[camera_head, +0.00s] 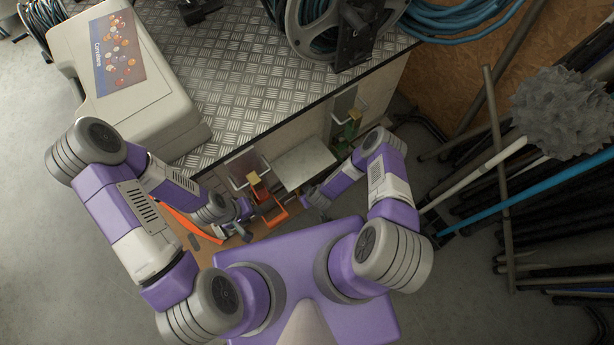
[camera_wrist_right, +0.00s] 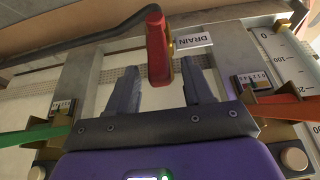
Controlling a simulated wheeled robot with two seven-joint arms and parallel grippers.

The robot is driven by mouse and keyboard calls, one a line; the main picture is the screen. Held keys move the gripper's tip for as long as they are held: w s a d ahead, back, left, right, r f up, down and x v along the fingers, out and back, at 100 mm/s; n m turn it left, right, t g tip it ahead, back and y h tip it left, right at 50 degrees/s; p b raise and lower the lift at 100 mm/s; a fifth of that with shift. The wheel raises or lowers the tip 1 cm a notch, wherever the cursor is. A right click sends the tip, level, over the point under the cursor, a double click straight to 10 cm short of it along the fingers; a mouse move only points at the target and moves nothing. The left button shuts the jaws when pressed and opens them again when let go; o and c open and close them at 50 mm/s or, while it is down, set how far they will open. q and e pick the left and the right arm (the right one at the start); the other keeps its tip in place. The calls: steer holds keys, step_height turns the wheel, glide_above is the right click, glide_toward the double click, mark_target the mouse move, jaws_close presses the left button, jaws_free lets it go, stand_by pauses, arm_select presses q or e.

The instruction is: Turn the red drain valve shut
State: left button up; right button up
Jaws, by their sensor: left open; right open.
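The red drain valve handle (camera_wrist_right: 156,45) shows at the top middle of the right wrist view, next to a white tag (camera_wrist_right: 193,43) reading DRAIN. My right gripper (camera_wrist_right: 160,68) is open, its two dark fingers pointing at the handle. The handle's lower end lies between the fingers in this picture, with a gap on both sides; I cannot tell the depth. In the head view I cannot make out the drain valve. My left gripper (camera_head: 240,218) is low in that view, near an orange lever (camera_head: 264,198) on the bench front.
A green lever (camera_head: 347,130) is on the bench front. The tread-plate bench top (camera_head: 235,75) bears a beige case (camera_head: 130,75) and a hose reel (camera_head: 318,30). Pipes and a spiky grey ball (camera_head: 562,112) crowd the right side. Bare floor (camera_head: 40,240) lies left.

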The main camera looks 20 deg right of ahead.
steer(key=shift+w+f, duration=0.2)
steer(key=shift+f, duration=0.4)
jaws_close()
